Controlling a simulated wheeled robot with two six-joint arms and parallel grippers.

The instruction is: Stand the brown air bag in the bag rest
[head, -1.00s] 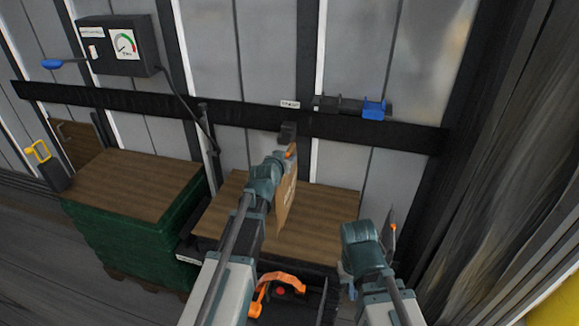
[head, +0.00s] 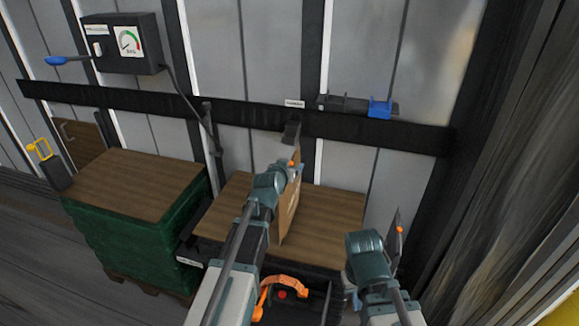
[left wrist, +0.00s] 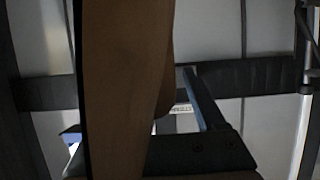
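The brown air bag (head: 288,214) is a thin flat brown panel, seen nearly edge-on in the head view. It hangs upright below my left gripper (head: 293,166), which is shut on its upper part, over the right wooden top. In the left wrist view the bag (left wrist: 125,85) fills the left middle and hides much behind it. A small black bracket (head: 291,130) under a white label on the wall rail seems to be the bag rest; the bag is apart from it and in front. My right gripper (head: 398,232) is at the right, seen edge-on, with nothing visible in it.
A wood-topped green stack (head: 125,235) stands left of the right wooden top (head: 335,225). A dark shelf with a blue clip (head: 380,108) is on the rail (head: 240,115). A gauge box (head: 122,43) with a hose hangs upper left. An orange handle (head: 285,282) is low in front.

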